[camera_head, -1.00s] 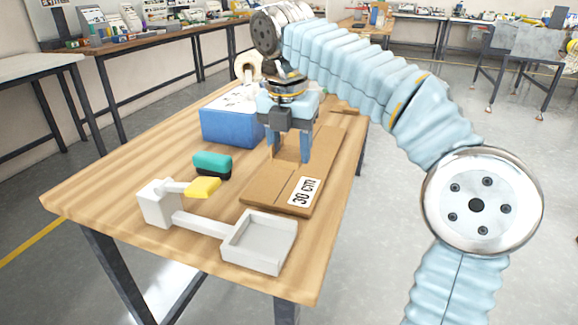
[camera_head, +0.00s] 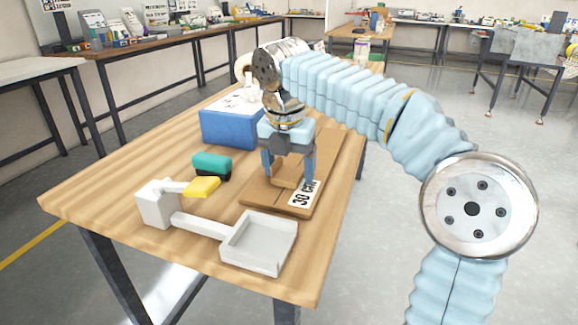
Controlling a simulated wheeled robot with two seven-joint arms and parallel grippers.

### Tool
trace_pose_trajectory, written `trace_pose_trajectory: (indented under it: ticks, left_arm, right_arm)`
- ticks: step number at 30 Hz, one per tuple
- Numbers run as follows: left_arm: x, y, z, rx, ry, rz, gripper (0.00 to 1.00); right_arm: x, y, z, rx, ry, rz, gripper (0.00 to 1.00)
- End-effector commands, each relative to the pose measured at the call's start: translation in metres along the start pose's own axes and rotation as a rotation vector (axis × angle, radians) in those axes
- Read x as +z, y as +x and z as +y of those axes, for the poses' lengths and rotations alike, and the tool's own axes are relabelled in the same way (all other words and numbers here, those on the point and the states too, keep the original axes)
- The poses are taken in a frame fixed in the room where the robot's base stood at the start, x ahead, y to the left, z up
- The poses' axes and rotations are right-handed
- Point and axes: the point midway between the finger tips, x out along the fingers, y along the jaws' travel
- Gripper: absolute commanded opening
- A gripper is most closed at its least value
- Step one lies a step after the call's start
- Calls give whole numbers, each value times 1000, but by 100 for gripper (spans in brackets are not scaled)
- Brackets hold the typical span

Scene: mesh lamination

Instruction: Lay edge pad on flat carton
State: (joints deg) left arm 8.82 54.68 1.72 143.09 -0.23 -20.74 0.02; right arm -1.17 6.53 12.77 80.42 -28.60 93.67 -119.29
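The flat carton (camera_head: 262,192) is a long brown board lying on the wooden table, with a white "30 CM" label (camera_head: 303,193) near its front right edge. My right gripper (camera_head: 287,177) points down over the front half of the carton. Its two blue fingers are apart, with a small brown edge pad (camera_head: 288,178) spanning between them. The pad is low over the carton, close to the label; whether it touches the carton I cannot tell. My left gripper is not in view.
A white tray fixture (camera_head: 258,242) with a yellow part (camera_head: 203,187) stands at the table's front. A teal and black block (camera_head: 211,166) lies left of the carton. A blue box (camera_head: 231,127) is behind it. The table's left side is clear.

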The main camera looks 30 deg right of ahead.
Motion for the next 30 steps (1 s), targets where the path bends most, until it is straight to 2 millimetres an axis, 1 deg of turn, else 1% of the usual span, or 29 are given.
trace_pose_trajectory:
  ticks: [6, 8, 10, 14, 19, 22, 27, 30]
  left_arm:
    - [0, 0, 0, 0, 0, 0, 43]
    - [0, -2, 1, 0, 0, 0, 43]
    - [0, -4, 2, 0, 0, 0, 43]
    - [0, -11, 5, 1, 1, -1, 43]
    - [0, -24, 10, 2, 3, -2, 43]
    - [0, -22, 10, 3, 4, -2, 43]
    - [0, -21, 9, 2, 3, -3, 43]
    - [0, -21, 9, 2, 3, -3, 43]
  right_arm:
    - [0, -1, 0, 0, 0, 0, 78]
    - [0, -4, 0, 0, 0, 0, 78]
    - [1, -11, 0, 1, 0, -1, 78]
    - [1, -37, 1, 3, -1, -1, 78]
    - [1, -80, 1, 3, -2, -1, 78]
    - [1, -97, 2, 4, -1, -2, 78]
    - [0, -117, 1, 1, -1, -1, 78]
    - [0, -122, 1, 0, -1, 0, 78]
